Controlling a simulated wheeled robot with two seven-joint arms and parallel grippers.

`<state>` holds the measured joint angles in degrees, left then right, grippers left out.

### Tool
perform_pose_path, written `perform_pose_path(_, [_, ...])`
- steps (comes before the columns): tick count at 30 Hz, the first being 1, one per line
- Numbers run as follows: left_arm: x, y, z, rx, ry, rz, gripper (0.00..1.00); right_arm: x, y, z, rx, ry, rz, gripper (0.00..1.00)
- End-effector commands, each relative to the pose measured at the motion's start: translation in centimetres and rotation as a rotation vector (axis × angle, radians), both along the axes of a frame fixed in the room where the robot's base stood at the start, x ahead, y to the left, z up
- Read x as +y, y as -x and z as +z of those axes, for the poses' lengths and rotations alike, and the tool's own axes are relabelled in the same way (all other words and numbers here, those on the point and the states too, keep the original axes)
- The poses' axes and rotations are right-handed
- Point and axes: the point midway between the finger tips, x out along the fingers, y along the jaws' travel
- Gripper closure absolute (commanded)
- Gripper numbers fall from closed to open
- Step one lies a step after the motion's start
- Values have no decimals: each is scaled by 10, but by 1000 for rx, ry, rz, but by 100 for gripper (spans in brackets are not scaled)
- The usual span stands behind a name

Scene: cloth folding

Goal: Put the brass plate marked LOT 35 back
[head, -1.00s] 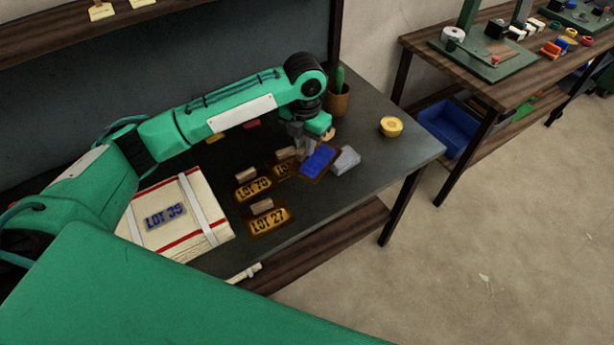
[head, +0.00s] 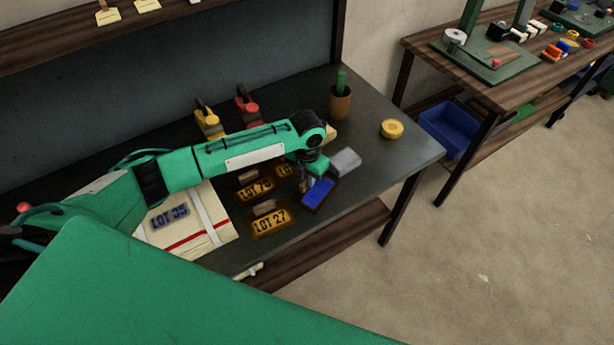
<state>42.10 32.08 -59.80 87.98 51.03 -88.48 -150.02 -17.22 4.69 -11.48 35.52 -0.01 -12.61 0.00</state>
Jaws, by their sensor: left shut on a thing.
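My left gripper (head: 308,179) is shut on a blue-faced plate (head: 319,193) with a brown edge and holds it over the right part of the dark bench. I can read no marking on this plate. To its left are brass plates with wooden grips: one reads LOT 27 (head: 270,222), one seems to read LOT 70 or 78 (head: 254,189). A third plate (head: 284,170) shows only "LO", the rest hidden by my arm. A white package (head: 205,238) with red stripes bears a blue mark, LOT 35 or 39. My right gripper is out of view.
A grey block (head: 345,161) lies just behind the blue-faced plate. A yellow roll (head: 391,128) and a potted cactus (head: 340,102) stand at the back right. Yellow (head: 208,120) and red (head: 246,106) clamp-like tools are behind my arm. The bench's right end (head: 405,160) is clear.

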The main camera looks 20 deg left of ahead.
Motion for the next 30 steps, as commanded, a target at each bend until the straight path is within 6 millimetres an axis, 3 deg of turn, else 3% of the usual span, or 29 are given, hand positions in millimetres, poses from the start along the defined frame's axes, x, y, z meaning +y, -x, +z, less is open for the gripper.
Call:
perform_pose_path(5, [0, 0, -2, 0, 0, 0, 100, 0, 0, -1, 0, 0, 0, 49])
perform_pose_path(6, [0, 0, -3, 1, 0, 0, 82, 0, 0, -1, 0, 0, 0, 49])
perform_pose_path(9, [0, 0, -3, 1, 0, 0, 62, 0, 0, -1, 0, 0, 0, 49])
perform_pose_path(21, [0, -1, 5, -2, 1, 1, 62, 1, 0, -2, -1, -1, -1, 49])
perform_pose_path(30, [0, -1, 63, -4, 0, 0, 62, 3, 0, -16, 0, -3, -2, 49])
